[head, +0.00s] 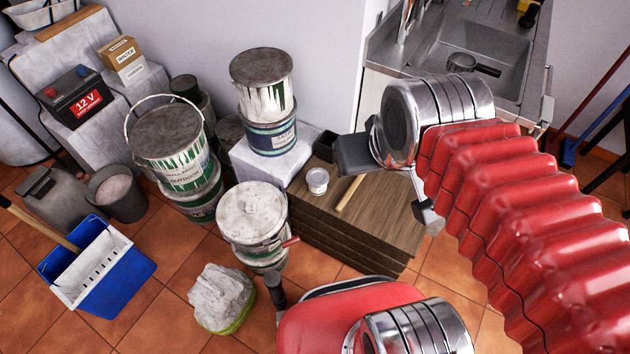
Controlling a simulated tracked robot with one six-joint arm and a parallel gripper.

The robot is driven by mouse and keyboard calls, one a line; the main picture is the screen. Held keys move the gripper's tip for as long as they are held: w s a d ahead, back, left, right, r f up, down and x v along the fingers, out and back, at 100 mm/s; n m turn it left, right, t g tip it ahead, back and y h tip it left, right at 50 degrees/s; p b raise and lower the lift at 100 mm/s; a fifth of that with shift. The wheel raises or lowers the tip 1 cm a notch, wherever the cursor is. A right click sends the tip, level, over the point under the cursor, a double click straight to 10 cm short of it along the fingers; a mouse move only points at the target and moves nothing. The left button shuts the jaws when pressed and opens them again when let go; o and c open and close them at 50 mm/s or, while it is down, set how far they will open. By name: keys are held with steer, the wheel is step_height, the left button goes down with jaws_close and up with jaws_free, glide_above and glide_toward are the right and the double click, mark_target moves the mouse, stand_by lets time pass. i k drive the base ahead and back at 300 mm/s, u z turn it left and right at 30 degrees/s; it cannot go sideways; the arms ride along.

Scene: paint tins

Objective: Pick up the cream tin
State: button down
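A small pale tin (318,182) with a whitish lid, which looks like the cream tin, stands upright on the left part of a stack of wooden boards (385,215). My gripper (388,186) is above the right part of the stack. Its two dark fingers are spread wide with nothing seen between them. The gripper is to the right of the small tin and apart from it.
A wooden stick (350,192) lies on the boards just right of the tin, and a small black box (325,146) sits behind it. Large paint tins (252,212) stand to the left. A stacked pair (265,100) rises behind. A sink (470,60) is at the back right.

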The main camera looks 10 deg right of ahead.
mark_target(318, 179)
steer(key=u, duration=0.35)
steer(key=k, duration=0.9)
steer(key=u, duration=0.6)
steer(key=k, duration=0.45)
steer(key=u, duration=0.15)
steer(key=i, duration=1.15)
steer(key=u, duration=0.3)
